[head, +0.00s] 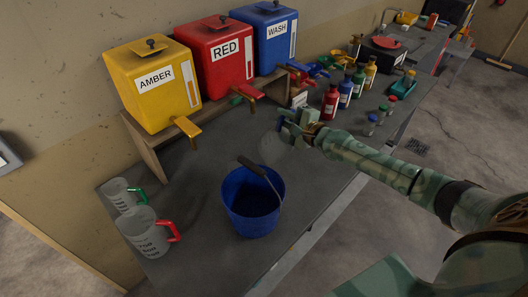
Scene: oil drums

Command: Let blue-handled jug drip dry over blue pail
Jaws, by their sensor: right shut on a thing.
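The blue pail (242,222) stands on the grey bench, open at the top, with a dark stick-like handle (254,168) across its rim. My right gripper (298,126) reaches in from the right and is shut on the blue-handled jug (272,149). The jug is faint and see-through, so its tilt and contents are hard to tell. In the picture it hangs above and slightly right of the pail; its height over the bench is unclear. The blue handle is partly hidden at the gripper. My left gripper is not in view.
A green-handled jug (119,196) and a red-handled jug (147,236) stand at the bench's left. Amber (151,89), red (217,54) and blue WASH (265,38) drums sit on a wooden stand behind. Several bottles (345,91) stand at the right.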

